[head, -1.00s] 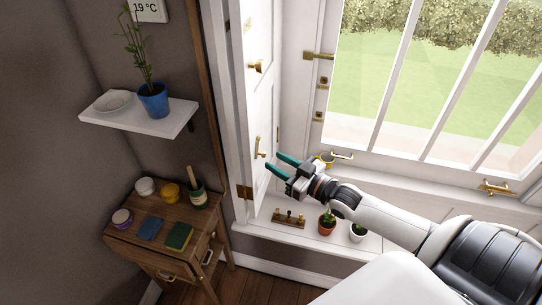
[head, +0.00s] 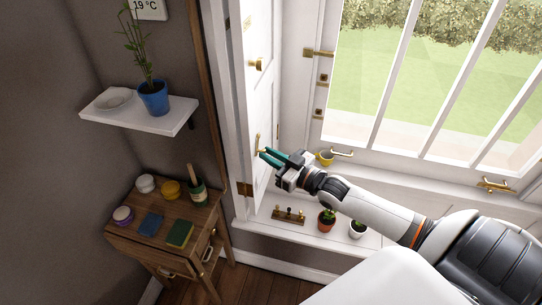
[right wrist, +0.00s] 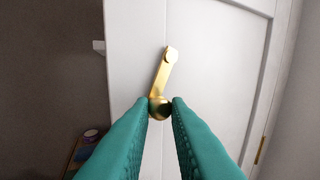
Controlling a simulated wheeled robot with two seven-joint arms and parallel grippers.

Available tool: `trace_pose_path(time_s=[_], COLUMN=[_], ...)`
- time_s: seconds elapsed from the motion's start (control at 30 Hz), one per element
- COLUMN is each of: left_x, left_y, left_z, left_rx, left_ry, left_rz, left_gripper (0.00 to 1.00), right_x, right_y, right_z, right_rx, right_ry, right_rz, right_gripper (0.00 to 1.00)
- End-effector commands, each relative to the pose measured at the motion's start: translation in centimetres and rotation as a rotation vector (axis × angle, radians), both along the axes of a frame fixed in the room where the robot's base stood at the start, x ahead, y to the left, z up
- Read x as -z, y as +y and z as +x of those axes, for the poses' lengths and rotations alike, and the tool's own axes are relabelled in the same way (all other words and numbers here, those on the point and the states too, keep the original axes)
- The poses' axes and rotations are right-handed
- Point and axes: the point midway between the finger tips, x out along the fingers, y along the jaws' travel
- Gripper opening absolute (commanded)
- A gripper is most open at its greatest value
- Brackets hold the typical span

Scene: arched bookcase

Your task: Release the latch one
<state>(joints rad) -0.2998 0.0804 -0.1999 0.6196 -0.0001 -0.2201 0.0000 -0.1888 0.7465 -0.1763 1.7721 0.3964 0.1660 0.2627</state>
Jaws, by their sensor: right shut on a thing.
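My right gripper (head: 264,154) reaches in from the right to the white shutter panel (head: 263,100) beside the window. Its green fingers are shut on the round knob end of a brass latch lever (head: 257,142). In the right wrist view the latch lever (right wrist: 161,78) tilts up and slightly right from the knob to a round pivot on the white panel. The fingers (right wrist: 160,108) sit on either side of the knob and cover part of it. A second brass knob (head: 256,65) is higher on the same panel. My left gripper is not in view.
The window sill holds a brass hook rack (head: 288,216), a terracotta pot (head: 326,221), a white pot (head: 358,230) and a yellow cup (head: 325,158). A wooden cabinet (head: 160,252) and a white shelf (head: 140,118) with a blue pot stand left of the panel.

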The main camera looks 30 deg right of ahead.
Motion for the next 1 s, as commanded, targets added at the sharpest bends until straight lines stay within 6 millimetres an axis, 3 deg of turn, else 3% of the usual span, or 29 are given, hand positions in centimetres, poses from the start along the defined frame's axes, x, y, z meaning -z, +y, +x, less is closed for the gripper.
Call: trace_pose_path(time_s=[0.2,0.53,0.57,0.67,1.0], left_x=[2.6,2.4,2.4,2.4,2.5], left_y=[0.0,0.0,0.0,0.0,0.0], left_z=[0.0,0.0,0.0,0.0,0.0], left_rx=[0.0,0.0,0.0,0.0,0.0], left_ry=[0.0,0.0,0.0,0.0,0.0], left_rz=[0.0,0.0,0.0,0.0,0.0], left_gripper=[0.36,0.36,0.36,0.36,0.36], right_x=[0.8,0.4,0.4,0.4,0.5], right_y=[-0.7,-0.8,-0.8,-0.8,-0.8], right_z=[0.6,0.7,0.7,0.7,0.5], right_rx=[0.002,0.001,0.001,0.001,0.001], right_ry=[-0.126,-0.145,-0.145,-0.145,-0.144], right_rz=[-0.141,-0.168,-0.168,-0.168,-0.168], right_gripper=[0.0,0.0,0.19,0.35,0.37])
